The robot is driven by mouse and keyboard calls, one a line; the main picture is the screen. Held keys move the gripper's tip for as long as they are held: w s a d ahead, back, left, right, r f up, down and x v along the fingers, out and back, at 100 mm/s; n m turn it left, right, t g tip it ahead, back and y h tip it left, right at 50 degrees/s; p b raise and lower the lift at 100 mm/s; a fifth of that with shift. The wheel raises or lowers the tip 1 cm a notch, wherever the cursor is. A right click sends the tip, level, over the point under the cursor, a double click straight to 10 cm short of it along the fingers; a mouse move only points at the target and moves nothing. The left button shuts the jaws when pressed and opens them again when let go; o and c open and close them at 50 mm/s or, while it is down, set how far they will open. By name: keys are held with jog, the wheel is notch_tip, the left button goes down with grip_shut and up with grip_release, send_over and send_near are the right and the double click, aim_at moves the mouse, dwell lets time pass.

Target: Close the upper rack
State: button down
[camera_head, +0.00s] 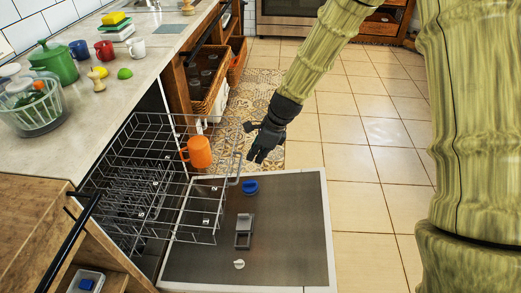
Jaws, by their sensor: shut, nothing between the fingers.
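The upper rack (214,208) is a wire basket pulled out of the dishwasher under the counter, over the open door (295,225). An orange mug (199,152) sits in the rack at its far side. My gripper (258,148) is black, shut and empty. It is just right of the rack's front end, near the corner far from the camera. I cannot tell whether it touches the wires. The rack's inner part is partly hidden under the counter.
The counter (100,110) holds mugs, a green pot (57,62) and a glass bowl (32,108). An open drawer with a basket (210,90) stands beyond the dishwasher. A wooden drawer front with a black handle (82,222) is at lower left. Tiled floor (365,170) is clear to the right.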

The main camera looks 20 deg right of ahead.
aim_at(240, 167)
jog(key=w+a+f+b, duration=0.1)
jog(key=a+f, duration=0.2)
jog(key=a, duration=0.2)
jog(key=shift+w, duration=0.4)
jog(key=shift+a, duration=0.1)
